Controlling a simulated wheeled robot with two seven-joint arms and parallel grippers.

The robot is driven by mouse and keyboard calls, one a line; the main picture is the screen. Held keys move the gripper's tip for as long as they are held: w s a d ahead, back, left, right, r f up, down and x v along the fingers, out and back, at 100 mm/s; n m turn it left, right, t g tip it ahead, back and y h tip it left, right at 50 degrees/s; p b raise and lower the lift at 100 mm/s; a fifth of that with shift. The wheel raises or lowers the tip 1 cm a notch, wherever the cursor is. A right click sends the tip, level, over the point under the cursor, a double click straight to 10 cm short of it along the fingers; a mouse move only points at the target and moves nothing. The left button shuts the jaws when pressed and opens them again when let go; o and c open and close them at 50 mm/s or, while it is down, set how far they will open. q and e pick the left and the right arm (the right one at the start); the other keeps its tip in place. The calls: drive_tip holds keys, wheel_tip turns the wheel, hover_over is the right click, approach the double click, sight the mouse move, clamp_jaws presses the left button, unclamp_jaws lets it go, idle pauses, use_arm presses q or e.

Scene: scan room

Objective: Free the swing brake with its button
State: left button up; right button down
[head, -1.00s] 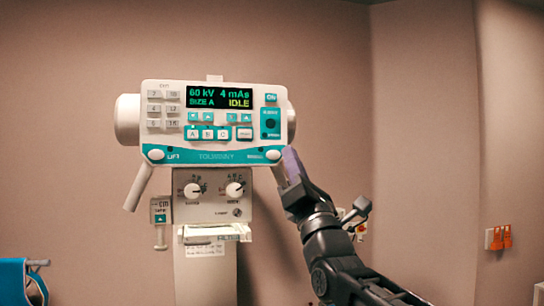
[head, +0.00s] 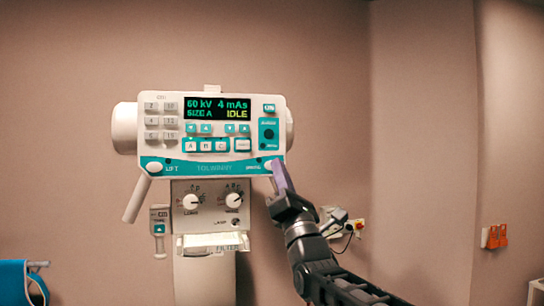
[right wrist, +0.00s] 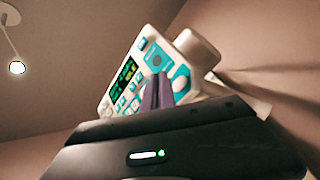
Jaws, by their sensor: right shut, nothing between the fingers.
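The control head (head: 225,105) of the machine faces me, its display reading "60 kV 4 mAs", "SIZE A", "IDLE". At the right end of its teal strip is the white swing brake button (head: 268,165), with small lettering beside it that is too blurred to read surely. My right gripper (head: 278,165) is shut and empty. Its purple fingertips are at the button's right edge and partly cover it; I cannot tell whether they touch or press it. In the right wrist view the shut fingers (right wrist: 157,92) point at the panel face (right wrist: 128,85). My left gripper is not in view.
A matching white button marked "LIFT" (head: 154,166) sits at the strip's left end. A handle (head: 137,198) slants down at left. Below the head are two knobs (head: 190,202) and a filter slot (head: 212,241). Orange items (head: 494,236) hang on the right wall.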

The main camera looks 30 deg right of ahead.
drive_tip(key=shift+w+d+f, duration=0.1)
drive_tip(key=shift+w+d, duration=0.05)
drive_tip(key=shift+w, duration=0.35)
drive_tip(key=shift+w+d, duration=0.15)
drive_tip(key=shift+w, duration=0.3)
drive_tip(key=shift+w+d, duration=0.1)
drive_tip(key=shift+w, duration=0.1)
idle(1.3)
drive_tip(key=shift+w, duration=0.2)
